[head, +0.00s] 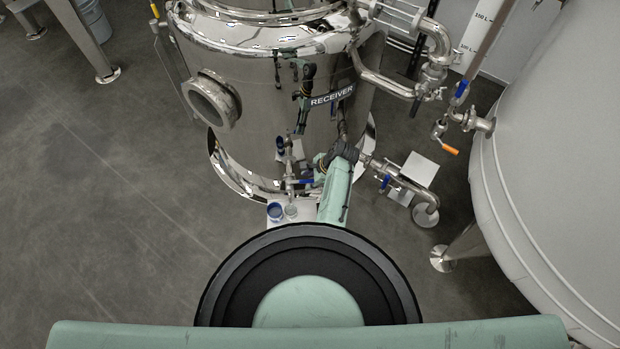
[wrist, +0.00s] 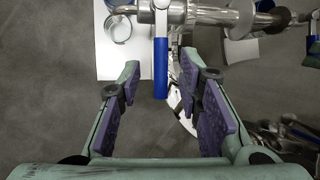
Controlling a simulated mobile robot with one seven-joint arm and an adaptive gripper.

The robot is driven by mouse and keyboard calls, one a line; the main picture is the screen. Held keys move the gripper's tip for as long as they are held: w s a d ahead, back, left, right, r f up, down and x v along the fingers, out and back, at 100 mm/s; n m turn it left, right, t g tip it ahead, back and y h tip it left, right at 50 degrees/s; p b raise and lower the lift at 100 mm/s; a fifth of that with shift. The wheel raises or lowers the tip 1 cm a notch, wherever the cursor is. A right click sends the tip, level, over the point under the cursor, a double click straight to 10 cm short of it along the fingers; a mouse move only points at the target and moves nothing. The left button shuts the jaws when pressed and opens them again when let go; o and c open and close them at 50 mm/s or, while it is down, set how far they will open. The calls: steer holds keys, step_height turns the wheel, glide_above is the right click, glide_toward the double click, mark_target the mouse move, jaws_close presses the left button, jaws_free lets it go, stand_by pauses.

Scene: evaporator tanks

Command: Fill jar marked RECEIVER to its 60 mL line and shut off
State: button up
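The polished tank (head: 250,110) carries a RECEIVER label (head: 332,96). Below its outlet piping, a small clear jar (head: 291,211) stands on a white platform (head: 305,217), beside a blue-rimmed container (head: 275,212). In the wrist view a round clear jar (wrist: 117,28) sits on the white platform (wrist: 108,68), left of a blue valve handle (wrist: 160,70). The handle hangs from a steel valve and pipe (wrist: 205,15). My gripper (wrist: 160,75) is open, its purple-padded fingers either side of the handle's lower end with gaps both sides. The jar's markings and fill level are not readable.
A large pale tank (head: 560,170) stands at the right. Another pipe with an orange-handled valve (head: 450,150) and blue-handled valves lies between the tanks. A flanged port (head: 210,98) juts from the polished tank. The grey floor at the left is mostly clear.

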steer(key=shift+a+f, duration=0.1)
steer(key=shift+f, duration=0.05)
jaws_close()
stand_by(0.4)
stand_by(0.5)
